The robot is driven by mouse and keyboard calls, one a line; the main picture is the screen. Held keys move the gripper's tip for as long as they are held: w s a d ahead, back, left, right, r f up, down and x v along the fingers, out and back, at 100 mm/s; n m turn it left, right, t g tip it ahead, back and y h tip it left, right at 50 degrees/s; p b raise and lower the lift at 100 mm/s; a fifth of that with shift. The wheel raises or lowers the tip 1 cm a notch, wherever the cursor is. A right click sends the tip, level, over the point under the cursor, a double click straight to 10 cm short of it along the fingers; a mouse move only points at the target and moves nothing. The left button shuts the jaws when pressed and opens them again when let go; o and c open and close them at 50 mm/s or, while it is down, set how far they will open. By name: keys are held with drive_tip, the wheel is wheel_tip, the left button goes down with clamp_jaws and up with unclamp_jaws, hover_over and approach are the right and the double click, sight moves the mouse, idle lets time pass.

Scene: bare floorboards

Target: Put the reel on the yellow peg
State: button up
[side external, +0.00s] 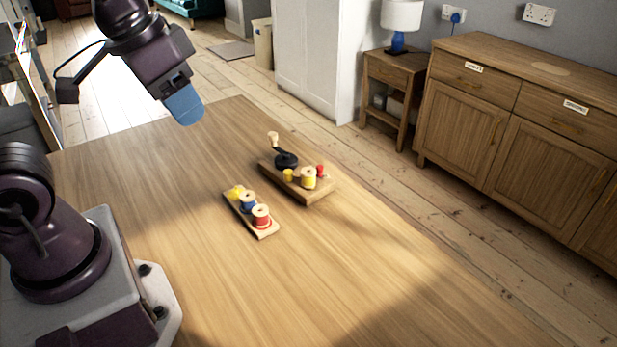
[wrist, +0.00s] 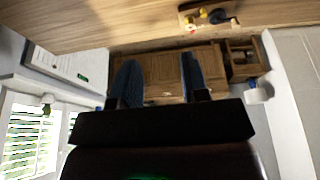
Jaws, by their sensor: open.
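A wooden block (side external: 312,198) on the table carries a black crank (side external: 286,160) with a pale knob. A small yellow peg-like piece (side external: 288,175), a reel wound with yellow (side external: 308,179) and a small red piece (side external: 320,170) also stand on it. A narrow board (side external: 268,234) in front holds a yellow piece (side external: 236,192), a blue-wound reel (side external: 247,202) and a red-wound reel (side external: 261,217). I cannot tell what is under the reels. My gripper (side external: 184,106) is raised left of both boards, empty. Its blue fingers stand apart in the wrist view (wrist: 160,82).
The wooden table (side external: 330,290) is otherwise clear. Beyond its edge are floorboards, a sideboard (side external: 510,140) and a small side table with a lamp (side external: 400,20).

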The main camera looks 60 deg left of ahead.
drive_tip(key=w+a+f+n+g, duration=0.3)
drive_tip(key=w+f+n, duration=0.25)
drive_tip(key=w, duration=0.75)
drive_tip(key=n+g, duration=0.1)
drive_tip(key=n, duration=1.3)
hover_over(308, 172)
drive_tip(key=d, duration=0.1)
wheel_tip(308, 172, down, 11)
drive_tip(key=shift+m, duration=0.25)
drive_tip(key=f, duration=1.2)
drive_tip(key=shift+s+a, duration=0.15)
drive_tip(key=shift+a, duration=0.05)
drive_tip(key=c, duration=0.6)
